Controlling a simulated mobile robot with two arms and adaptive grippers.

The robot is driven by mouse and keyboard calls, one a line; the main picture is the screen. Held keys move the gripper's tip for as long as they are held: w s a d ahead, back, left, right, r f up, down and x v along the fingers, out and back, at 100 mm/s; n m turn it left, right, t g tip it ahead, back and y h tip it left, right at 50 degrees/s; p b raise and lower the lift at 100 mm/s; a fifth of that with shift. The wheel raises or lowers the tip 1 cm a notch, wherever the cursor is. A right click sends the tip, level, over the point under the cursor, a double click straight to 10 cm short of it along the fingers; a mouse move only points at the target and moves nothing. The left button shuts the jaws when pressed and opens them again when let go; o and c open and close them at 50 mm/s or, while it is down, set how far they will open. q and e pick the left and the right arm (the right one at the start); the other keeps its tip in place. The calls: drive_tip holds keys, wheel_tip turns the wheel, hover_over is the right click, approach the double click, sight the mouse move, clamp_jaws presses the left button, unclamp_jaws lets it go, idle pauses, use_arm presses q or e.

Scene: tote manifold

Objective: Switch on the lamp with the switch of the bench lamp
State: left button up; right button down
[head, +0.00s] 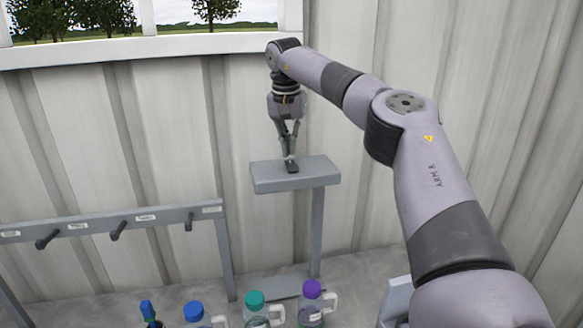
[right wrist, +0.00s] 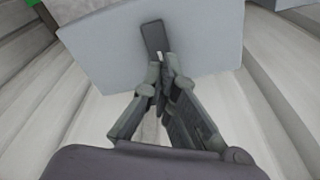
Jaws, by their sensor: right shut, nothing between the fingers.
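A dark, narrow switch (head: 292,168) sits on top of a grey block (head: 315,177) on a post by the back wall. In the right wrist view the switch (right wrist: 152,36) is a dark bar on the pale grey face (right wrist: 200,40). My right gripper (head: 289,155) points down over the block, shut and empty, with its fingertips at the switch. In the right wrist view the fingertips (right wrist: 163,70) overlap the near end of the switch; I cannot tell if they touch it. No lit lamp shows. My left gripper is out of view.
A grey rail (head: 100,222) with dark pegs and labels stands at the left. Bottles with blue (head: 194,311), teal (head: 255,299) and purple (head: 312,288) caps line the front. The corrugated wall (head: 150,130) rises close behind the block.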

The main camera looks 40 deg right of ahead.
sight(289, 161)
drive_tip(key=shift+f+b, duration=0.5)
drive_tip(key=shift+f, duration=0.75)
idle(0.8)
drive_tip(key=shift+r, duration=0.1)
wheel_tip(289, 161, up, 3)
drive_tip(key=p, duration=0.2)
drive_tip(key=shift+f+p, duration=0.2)
drive_tip(key=shift+p, duration=0.1)
drive_tip(key=shift+r, duration=2.15)
